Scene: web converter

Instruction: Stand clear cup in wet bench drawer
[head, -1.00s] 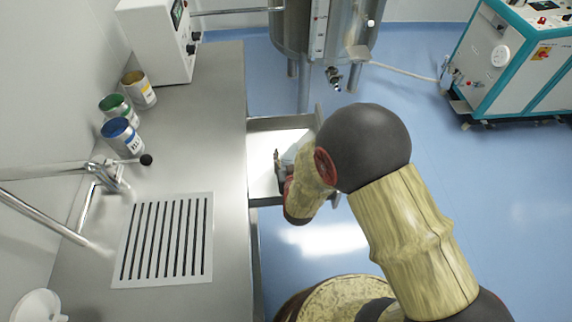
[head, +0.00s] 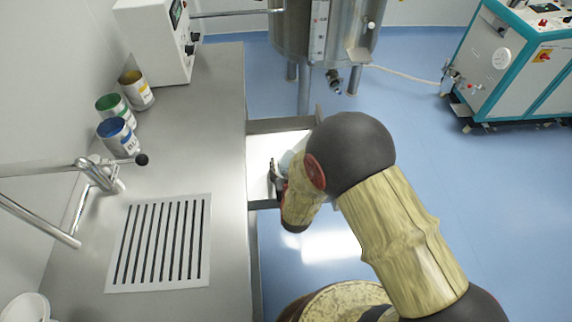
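The wet bench drawer (head: 258,150) is pulled open to the right from the side of the steel bench (head: 222,150). Its bare floor is bright white. My gripper (head: 275,172) is over or inside the open drawer, largely covered by my arm. Only a dark finger part shows. A pale, bluish translucent patch (head: 286,160) beside the finger may be the clear cup, but my arm hides most of it. I cannot tell whether the gripper is open or shut, or whether it holds anything.
Blue (head: 118,136), green (head: 113,107) and yellow (head: 135,89) labelled cans stand on the bench. A faucet (head: 100,175) and slotted drain (head: 160,243) are nearer. A steel tank (head: 300,35) stands behind the drawer.

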